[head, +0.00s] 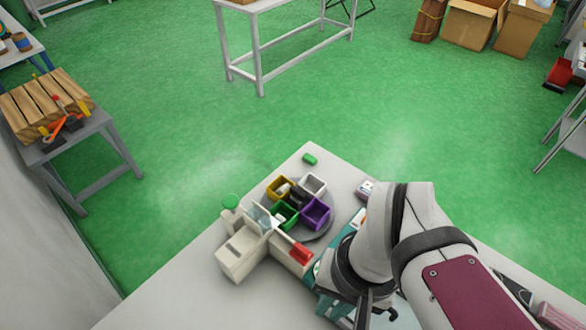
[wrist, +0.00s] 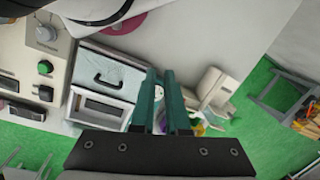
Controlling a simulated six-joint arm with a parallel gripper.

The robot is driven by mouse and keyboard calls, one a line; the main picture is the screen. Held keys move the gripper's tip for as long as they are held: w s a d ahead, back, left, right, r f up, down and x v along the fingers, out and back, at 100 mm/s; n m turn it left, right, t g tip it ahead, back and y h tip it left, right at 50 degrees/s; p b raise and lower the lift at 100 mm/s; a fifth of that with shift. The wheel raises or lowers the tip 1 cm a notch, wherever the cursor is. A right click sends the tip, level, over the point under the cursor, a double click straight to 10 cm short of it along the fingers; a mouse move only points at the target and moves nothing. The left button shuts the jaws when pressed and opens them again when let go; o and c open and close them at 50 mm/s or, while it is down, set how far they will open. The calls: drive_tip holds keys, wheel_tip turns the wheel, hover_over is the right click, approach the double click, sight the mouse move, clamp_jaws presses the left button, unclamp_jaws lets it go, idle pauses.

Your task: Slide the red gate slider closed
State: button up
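The red gate slider (head: 300,252) is a small red block at the right end of a cream machine (head: 241,254) on the table in the head view. Its travel and exact position along the gate are too small to tell. I cannot make it out in the wrist view. My gripper (wrist: 160,72) shows two teal fingers with a narrow gap between them and nothing held. It is apart from the cream machine, which shows to the right of the fingers in the wrist view (wrist: 213,84). In the head view my arm stands right of the slider and its fingertips are hard to pick out.
Beyond the slider, a grey round plate carries yellow (head: 279,187), white (head: 313,184), green (head: 284,215) and purple (head: 316,213) bins. A white-fronted box with a black handle (wrist: 111,79) stands left of the fingers. A green piece (head: 310,159) lies near the table's far corner.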

drive_tip(key=o, duration=0.4)
drive_tip(key=w+r+n, duration=0.1)
drive_tip(key=w+n, duration=0.1)
drive_tip(key=w, duration=0.1)
drive_tip(key=w+n, duration=0.3)
drive_tip(key=w+r+n+h, duration=0.1)
drive_tip(key=w+n, duration=0.2)
drive_tip(key=shift+w+a+r, duration=0.2)
drive_tip(key=shift+a+r, duration=0.15)
drive_tip(key=shift+a, duration=0.05)
drive_tip(key=shift+o, duration=0.2)
drive_tip(key=n, duration=0.5)
approach(302, 248)
drive_tip(key=shift+n+h, duration=0.4)
drive_tip(key=f, duration=0.8)
drive_tip(key=shift+s+a+f, duration=0.1)
drive_tip(key=shift+a+f, duration=0.25)
clamp_jaws()
